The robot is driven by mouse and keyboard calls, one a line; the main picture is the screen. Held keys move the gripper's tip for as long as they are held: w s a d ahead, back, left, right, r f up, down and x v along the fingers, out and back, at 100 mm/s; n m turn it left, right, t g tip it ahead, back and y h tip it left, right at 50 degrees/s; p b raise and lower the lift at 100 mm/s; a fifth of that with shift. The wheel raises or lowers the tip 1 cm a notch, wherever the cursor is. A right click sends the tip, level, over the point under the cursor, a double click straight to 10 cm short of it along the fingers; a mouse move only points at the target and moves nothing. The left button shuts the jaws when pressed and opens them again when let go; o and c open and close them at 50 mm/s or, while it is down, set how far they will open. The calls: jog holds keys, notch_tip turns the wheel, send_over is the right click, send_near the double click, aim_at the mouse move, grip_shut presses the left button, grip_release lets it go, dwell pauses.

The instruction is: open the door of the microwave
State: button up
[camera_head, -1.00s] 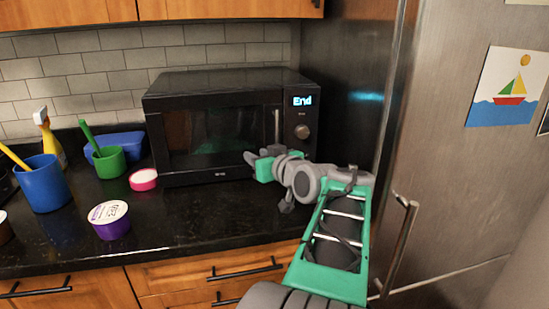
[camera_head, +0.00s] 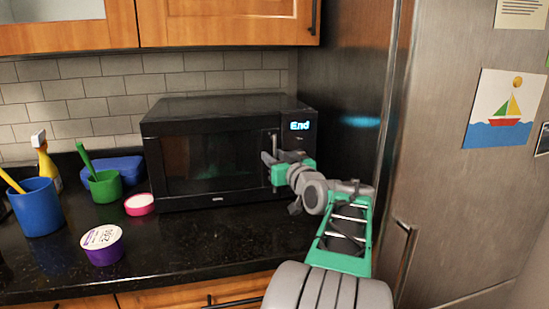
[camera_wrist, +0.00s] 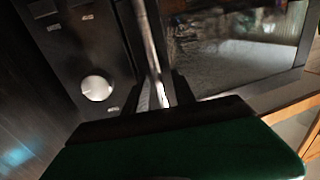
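The black microwave (camera_head: 225,120) stands on the dark counter with its door (camera_head: 210,150) shut and "End" lit on its panel. Its vertical bar handle (camera_head: 275,143) is partly covered by my gripper (camera_head: 270,165). In the wrist view the handle (camera_wrist: 147,40) runs down between the two dark fingers of my gripper (camera_wrist: 155,88). The fingers stand apart with gaps beside the bar, so my gripper looks open around the handle. The round knob (camera_wrist: 97,88) lies to the left of the handle there. The handle's lower end is hidden behind my gripper.
The steel fridge (camera_head: 455,170) stands close on the right of my arm. A purple-and-white tub (camera_head: 102,245), a pink-rimmed tub (camera_head: 139,204), a green cup (camera_head: 105,187) and a blue cup (camera_head: 38,208) stand to the left. The counter (camera_head: 190,245) before the microwave is clear.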

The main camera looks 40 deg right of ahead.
grip_shut()
dwell(1.2)
